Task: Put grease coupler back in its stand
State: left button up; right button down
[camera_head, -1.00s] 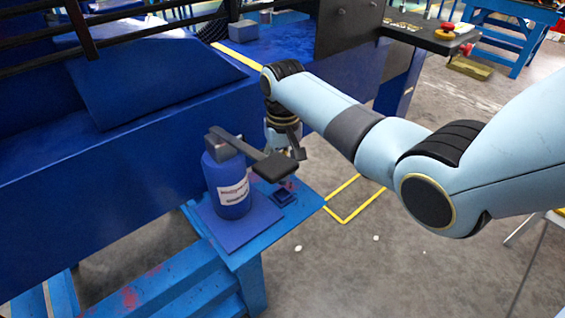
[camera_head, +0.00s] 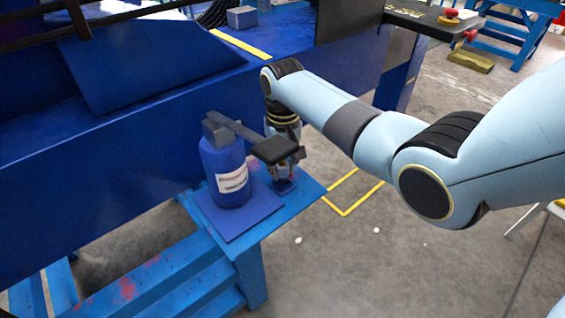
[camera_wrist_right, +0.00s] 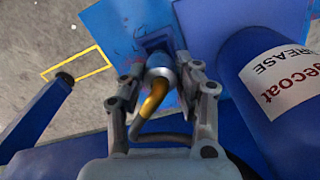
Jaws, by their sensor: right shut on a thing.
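The grease coupler (camera_wrist_right: 160,68) is a silver cylinder with a yellow-orange hose end, seen in the right wrist view between my right fingers. My right gripper (camera_wrist_right: 162,90) is shut on it. The stand (camera_wrist_right: 153,41) is a small dark-blue square holder on a blue table; it also shows in the head view (camera_head: 284,187). The coupler's far end lines up with the holder; I cannot tell whether it is inside or just above. In the head view, my right gripper (camera_head: 284,170) is low over the stand, partly hidden by a black lever head. My left gripper is not in view.
A blue grease bottle (camera_head: 226,170) with a white label and black lever stands close left of the gripper. The small blue table (camera_head: 262,225) ends just right of the stand. A large blue machine (camera_head: 120,160) rises behind.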

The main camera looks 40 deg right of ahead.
jog(key=shift+f+b, duration=0.8)
jog(key=shift+f, duration=0.45)
jog(key=c, duration=0.9)
grip_release()
jog(key=shift+r, duration=0.1)
jog(key=shift+o, duration=0.2)
notch_tip(320, 180, up, 5)
jog(key=p, duration=0.5)
